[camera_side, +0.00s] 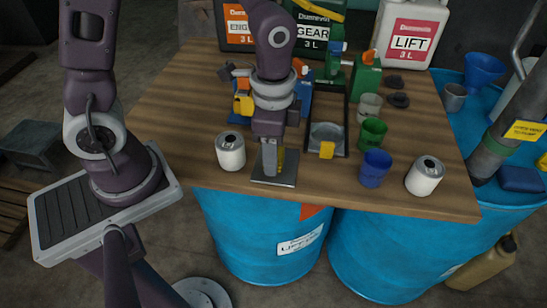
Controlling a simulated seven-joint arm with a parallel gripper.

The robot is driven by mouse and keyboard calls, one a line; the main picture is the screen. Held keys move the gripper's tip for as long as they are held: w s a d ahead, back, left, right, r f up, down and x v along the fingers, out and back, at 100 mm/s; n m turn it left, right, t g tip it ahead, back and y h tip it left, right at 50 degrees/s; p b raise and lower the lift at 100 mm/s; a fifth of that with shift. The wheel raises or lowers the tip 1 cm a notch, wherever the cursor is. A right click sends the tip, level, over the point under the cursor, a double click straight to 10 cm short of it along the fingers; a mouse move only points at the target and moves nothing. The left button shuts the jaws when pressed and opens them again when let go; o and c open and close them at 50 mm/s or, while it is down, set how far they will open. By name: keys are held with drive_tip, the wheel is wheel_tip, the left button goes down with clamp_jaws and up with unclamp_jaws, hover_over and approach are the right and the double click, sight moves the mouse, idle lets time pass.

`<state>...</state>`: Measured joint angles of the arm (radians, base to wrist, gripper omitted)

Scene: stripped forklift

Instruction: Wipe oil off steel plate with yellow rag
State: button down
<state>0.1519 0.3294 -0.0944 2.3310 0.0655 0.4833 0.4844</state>
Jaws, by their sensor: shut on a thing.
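My gripper (272,172) points down over the steel plate (288,182), a small grey square near the front edge of the wooden table. It is shut on the yellow rag (282,157), of which only a narrow strip shows beside the fingers. The fingertips are at the plate's surface or just above it; I cannot tell whether the rag touches it. The gripper hides part of the plate, and I cannot make out oil on it.
A white can (230,152) stands close left of the plate. A dark tray (342,146) with a yellow piece (327,150) at its front lies to the right. A blue cup (375,169), green cup (372,134) and second white can (425,177) stand further right. Large jugs (411,38) line the back.

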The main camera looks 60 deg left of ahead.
drive_tip(key=shift+r, duration=2)
